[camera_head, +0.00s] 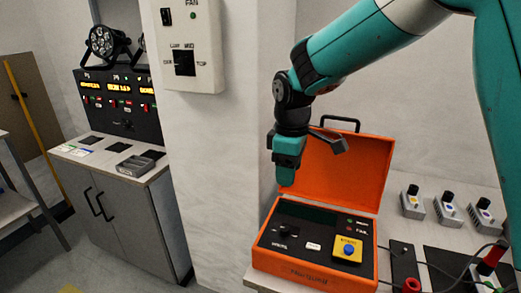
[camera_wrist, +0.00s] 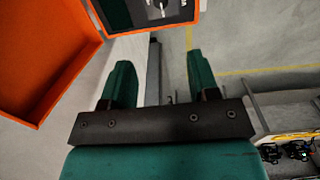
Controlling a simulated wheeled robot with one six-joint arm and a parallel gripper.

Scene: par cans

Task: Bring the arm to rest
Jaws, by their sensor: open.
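My teal arm reaches in from the upper right in the head view, and my gripper (camera_head: 287,172) points down just left of the open lid of an orange tester case (camera_head: 345,165). In the wrist view, the two teal fingers of my gripper (camera_wrist: 160,85) stand wide apart with nothing between them. Floor and a bench side show through the gap. The case's orange lid also shows at the left of the wrist view (camera_wrist: 45,60).
The case has a dark panel with a yellow block and blue button (camera_head: 348,249). Several small grey units (camera_head: 445,207) stand behind it at right. A wall panel marked FAN (camera_head: 190,45) is left of my arm. A grey cabinet (camera_head: 125,215) stands further left.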

